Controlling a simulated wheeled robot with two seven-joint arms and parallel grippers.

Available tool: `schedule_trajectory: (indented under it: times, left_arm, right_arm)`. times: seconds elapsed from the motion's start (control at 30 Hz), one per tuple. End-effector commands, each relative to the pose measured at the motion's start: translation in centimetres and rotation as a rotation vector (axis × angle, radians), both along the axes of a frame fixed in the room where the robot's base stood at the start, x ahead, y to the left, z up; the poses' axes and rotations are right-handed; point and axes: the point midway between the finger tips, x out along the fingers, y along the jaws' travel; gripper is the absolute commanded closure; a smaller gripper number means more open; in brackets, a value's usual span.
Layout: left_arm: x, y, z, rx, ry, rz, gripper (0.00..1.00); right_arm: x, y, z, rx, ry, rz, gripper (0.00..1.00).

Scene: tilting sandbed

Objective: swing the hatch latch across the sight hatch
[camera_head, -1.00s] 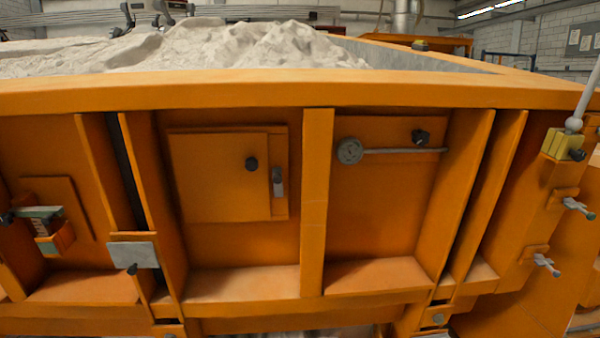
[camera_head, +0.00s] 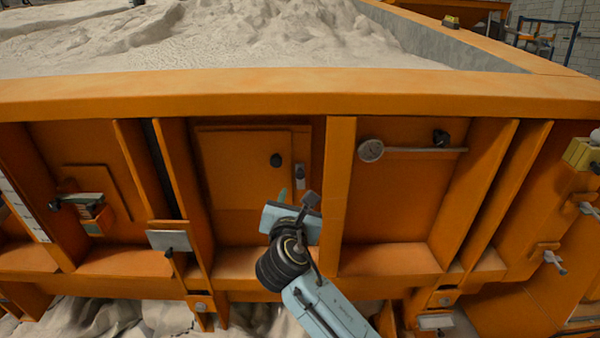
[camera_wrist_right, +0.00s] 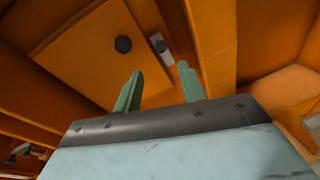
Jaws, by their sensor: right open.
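The sight hatch (camera_head: 235,165) is a square orange panel with a black round knob; it looks closed. It also fills the upper left of the right wrist view (camera_wrist_right: 85,55). The hatch latch (camera_head: 300,178) is a small grey bar just right of the hatch, standing upright along its edge, not across it. In the right wrist view the latch (camera_wrist_right: 162,50) lies just beyond the fingertips. My right gripper (camera_head: 296,197) is open and empty, just below the latch. In the wrist view its two green fingers (camera_wrist_right: 160,68) stand apart, with the latch ahead between them. My left gripper is not in view.
An orange upright rib (camera_head: 339,200) stands close right of the latch. Beyond it a grey round-ended lever (camera_head: 415,150) lies level. The sandbed's thick rim (camera_head: 300,95) runs above. A grey plate (camera_head: 168,240) sits on the left rib.

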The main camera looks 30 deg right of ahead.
Motion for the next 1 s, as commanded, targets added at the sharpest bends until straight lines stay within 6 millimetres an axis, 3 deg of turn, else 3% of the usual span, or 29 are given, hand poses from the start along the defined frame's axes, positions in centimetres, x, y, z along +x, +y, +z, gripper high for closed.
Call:
schedule_trajectory:
  times: [0.53, 0.73, 1.0]
  left_arm:
    - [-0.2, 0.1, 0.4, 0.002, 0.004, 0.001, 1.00]
    - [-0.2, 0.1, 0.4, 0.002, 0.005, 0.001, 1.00]
    - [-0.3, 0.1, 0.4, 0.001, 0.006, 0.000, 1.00]
  right_arm:
    - [8.1, -6.2, -0.1, 0.004, 0.001, 0.001, 0.60]
    - [9.5, -7.2, -0.1, 0.005, 0.000, 0.002, 0.60]
    - [9.8, -7.4, -0.2, 0.005, 0.000, 0.003, 0.60]
